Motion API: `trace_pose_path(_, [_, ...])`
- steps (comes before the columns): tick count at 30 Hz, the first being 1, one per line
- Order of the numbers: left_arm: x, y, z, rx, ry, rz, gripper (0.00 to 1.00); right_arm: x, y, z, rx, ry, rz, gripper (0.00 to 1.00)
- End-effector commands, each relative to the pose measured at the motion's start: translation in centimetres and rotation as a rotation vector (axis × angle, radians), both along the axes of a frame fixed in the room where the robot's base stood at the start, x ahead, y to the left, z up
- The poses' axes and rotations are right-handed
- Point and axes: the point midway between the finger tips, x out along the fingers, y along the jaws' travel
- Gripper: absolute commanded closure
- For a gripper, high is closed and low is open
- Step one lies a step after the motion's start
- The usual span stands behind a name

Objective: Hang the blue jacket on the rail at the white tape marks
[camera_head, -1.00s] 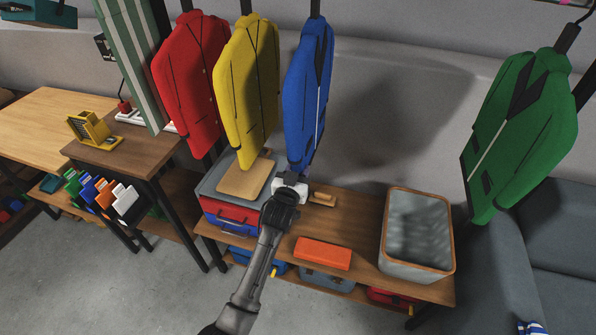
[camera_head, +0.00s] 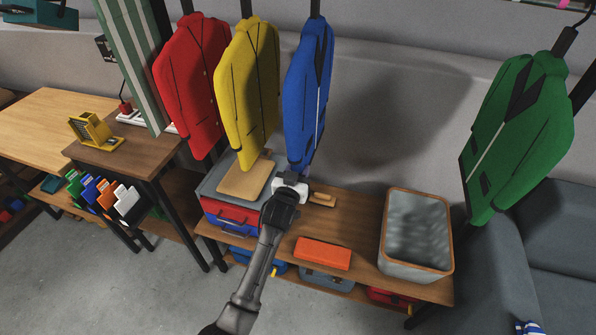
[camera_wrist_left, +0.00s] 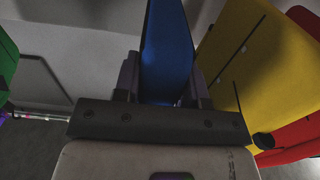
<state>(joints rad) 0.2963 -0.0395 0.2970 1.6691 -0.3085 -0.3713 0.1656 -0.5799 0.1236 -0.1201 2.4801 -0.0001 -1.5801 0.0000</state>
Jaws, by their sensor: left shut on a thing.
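The blue jacket (camera_head: 308,92) hangs upright in the head view, to the right of the yellow jacket. In the left wrist view the blue jacket (camera_wrist_left: 166,50) stands between the two fingers of my left gripper (camera_wrist_left: 165,85). My right gripper is not in view.
A yellow jacket (camera_head: 247,90) and a red jacket (camera_head: 190,85) hang close on the left. A green jacket (camera_head: 520,135) hangs far right, with a wide gap between. Below, a wooden bench (camera_head: 350,225) holds a grey bin (camera_head: 417,262) and an orange box (camera_head: 322,253).

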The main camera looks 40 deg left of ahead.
Motion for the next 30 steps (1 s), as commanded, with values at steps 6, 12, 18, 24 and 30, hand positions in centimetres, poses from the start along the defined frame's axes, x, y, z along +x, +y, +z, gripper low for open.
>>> trace_pose_path(6, [0.0, 0.0, -0.38, 0.001, -0.003, 0.0, 1.0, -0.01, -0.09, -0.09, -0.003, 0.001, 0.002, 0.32])
trace_pose_path(12, [0.0, 0.0, -0.47, 0.001, -0.003, 0.0, 1.0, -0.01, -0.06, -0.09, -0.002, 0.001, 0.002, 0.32])
trace_pose_path(18, [-0.01, 0.0, -0.54, 0.0, -0.001, 0.0, 0.47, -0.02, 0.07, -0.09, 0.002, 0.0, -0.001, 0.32])
trace_pose_path(24, [-0.01, 0.0, -0.63, 0.0, 0.001, 0.0, 0.32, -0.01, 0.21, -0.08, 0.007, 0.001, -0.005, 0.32])
trace_pose_path(30, [-0.12, -0.04, -0.87, -0.003, 0.006, 0.0, 0.32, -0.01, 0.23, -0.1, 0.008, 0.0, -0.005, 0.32])
